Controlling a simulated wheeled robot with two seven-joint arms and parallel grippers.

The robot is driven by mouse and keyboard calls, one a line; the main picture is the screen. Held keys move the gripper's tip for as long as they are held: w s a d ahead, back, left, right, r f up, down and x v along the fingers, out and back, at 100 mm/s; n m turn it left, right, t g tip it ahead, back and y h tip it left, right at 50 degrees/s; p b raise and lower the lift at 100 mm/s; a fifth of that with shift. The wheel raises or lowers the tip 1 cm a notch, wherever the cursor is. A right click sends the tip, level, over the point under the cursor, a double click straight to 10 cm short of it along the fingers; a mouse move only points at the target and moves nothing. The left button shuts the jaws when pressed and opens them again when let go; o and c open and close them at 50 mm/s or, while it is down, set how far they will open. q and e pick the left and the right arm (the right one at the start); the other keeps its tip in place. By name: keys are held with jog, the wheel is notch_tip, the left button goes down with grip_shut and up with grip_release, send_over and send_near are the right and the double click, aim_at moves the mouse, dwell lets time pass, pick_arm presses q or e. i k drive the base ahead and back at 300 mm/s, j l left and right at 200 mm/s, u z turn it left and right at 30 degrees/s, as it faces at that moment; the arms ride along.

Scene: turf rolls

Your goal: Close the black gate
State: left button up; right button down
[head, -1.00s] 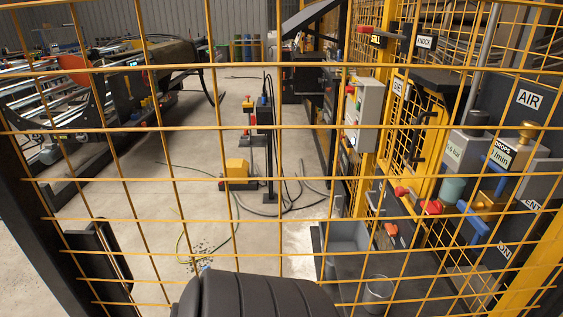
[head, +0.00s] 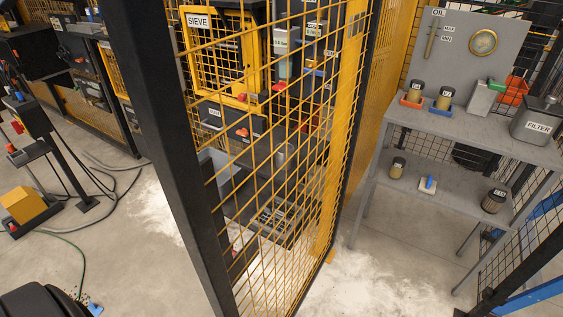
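The black gate (head: 178,180) stands close in front of me in the middle of the head view. It has a thick black upright at its near edge and yellow wire mesh (head: 290,170) running back to the right. It is seen at a steep angle, and bare floor lies on both sides of it. A dark upright beside a yellow post stands at the mesh's far end. I cannot tell from this view where the latch is. Neither of my grippers shows, and nothing is seen touching the gate.
A grey shelf table (head: 470,140) with jars and an oil board (head: 465,50) stands at the right. A yellow-framed sieve unit (head: 225,50) shows behind the mesh. Hoses and a yellow box (head: 25,203) lie on the left floor. Pale dusty floor (head: 375,275) is clear before the table.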

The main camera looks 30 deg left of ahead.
aim_at(139, 34)
jog(key=k+j+z, duration=0.1)
jog(key=j, duration=0.3)
jog(key=k+j, duration=0.15)
jog(key=j, duration=0.2)
jog(key=k+j+z, duration=0.15)
jog(key=j, duration=0.2)
jog(key=k+j+z, duration=0.1)
jog(key=j, duration=0.3)
jog(key=i+j, duration=0.1)
jog(key=j, duration=0.2)
jog(key=i+j+z, duration=0.1)
jog(key=j, duration=0.2)
